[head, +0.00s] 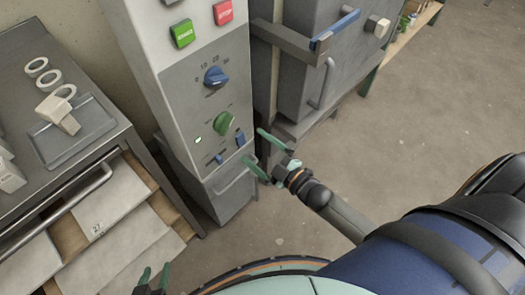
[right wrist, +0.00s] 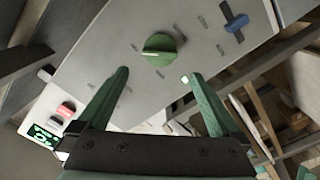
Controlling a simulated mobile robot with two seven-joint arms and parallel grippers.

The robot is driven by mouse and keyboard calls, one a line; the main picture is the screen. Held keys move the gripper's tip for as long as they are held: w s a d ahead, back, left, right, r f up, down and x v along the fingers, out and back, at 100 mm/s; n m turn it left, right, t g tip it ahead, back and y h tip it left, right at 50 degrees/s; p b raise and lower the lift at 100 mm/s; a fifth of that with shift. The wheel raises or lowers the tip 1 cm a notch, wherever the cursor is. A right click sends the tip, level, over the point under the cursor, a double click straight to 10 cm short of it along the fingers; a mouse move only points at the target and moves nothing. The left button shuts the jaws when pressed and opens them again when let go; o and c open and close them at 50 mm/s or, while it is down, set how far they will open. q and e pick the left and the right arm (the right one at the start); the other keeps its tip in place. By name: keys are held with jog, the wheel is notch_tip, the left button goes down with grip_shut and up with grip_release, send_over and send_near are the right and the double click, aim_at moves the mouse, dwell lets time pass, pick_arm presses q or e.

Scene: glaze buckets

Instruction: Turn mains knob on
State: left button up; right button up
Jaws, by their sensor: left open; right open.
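The control cabinet (head: 195,95) has a green rotary knob (head: 224,122) low on its grey front; its lettering is too small to read. The knob also shows in the right wrist view (right wrist: 158,48), with a pale pointer line toward the left. A blue knob (head: 215,77) with a numbered scale sits above it. My right gripper (head: 254,146) is open and empty in front of the panel, just right of the green knob. In the right wrist view its fingers (right wrist: 158,75) spread either side below the knob, apart from it. My left gripper (head: 154,271) is open at the bottom edge.
Small blue switches (head: 240,138) and a lit white indicator (head: 198,140) are near the green knob. A grey kiln-like box (head: 330,60) stands right, a bench (head: 50,95) left. Floor at right is clear.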

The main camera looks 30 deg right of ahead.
jog(key=shift+v, duration=1.05)
jog(key=s+a+f+m+g+h+p, duration=0.1)
jog(key=s+f+m+g+h+p, duration=0.1)
jog(key=s+m+g, duration=0.2)
jog(key=s+a+f+m+g+h+p, duration=0.1)
jog(key=s+a+f+m+g+p, duration=0.1)
jog(key=s+m, duration=0.4)
jog(key=s+g+p, duration=0.1)
jog(key=s+g, duration=0.1)
jog(key=s, duration=0.2)
jog(key=shift+m+h, duration=0.4)
